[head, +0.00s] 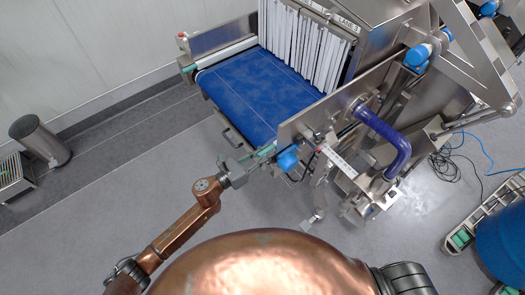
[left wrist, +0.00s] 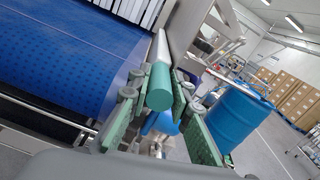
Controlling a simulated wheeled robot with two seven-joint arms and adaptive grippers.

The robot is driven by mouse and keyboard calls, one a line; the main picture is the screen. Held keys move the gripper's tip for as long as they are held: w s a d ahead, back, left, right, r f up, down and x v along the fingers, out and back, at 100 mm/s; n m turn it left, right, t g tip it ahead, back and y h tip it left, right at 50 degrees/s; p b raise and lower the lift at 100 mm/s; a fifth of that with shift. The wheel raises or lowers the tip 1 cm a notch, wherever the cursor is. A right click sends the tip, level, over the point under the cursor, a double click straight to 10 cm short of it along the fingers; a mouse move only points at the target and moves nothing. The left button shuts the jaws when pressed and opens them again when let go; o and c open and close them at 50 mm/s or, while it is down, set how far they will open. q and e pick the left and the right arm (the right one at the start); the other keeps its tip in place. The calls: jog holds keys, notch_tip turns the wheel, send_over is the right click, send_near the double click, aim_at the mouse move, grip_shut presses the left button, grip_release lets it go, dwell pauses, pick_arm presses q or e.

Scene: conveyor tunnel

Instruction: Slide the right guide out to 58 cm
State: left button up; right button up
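The right guide (head: 322,103) is a steel plate along the right side of the blue belt (head: 243,88). A blue knob (head: 288,160) and a white ruler-like scale (head: 338,161) sit near its front end; the scale reading is too small to tell. My left gripper (head: 262,156) is at the guide's front end, left of the knob. In the left wrist view its green-padded fingers (left wrist: 158,115) stand apart on both sides of a teal-ended bar (left wrist: 159,86), with gaps visible. The blue knob (left wrist: 166,123) shows below the bar. My right gripper is out of view.
The other guide (head: 222,37) stands at the belt's far left. Strip curtains (head: 305,45) hang at the tunnel mouth. A purple-blue bent handle (head: 385,135) juts out on the right. A blue drum (left wrist: 240,115) stands farther right. The floor at left is mostly free.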

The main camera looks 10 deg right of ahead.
pick_arm(q)
jog(key=o, duration=0.4)
jog(key=shift+s+d, duration=0.15)
jog(key=shift+s, duration=0.15)
jog(key=shift+o, duration=0.2)
jog(key=shift+a, duration=0.3)
jog(key=v, duration=1.1)
jog(key=shift+a, duration=0.25)
jog(key=shift+s, duration=0.1)
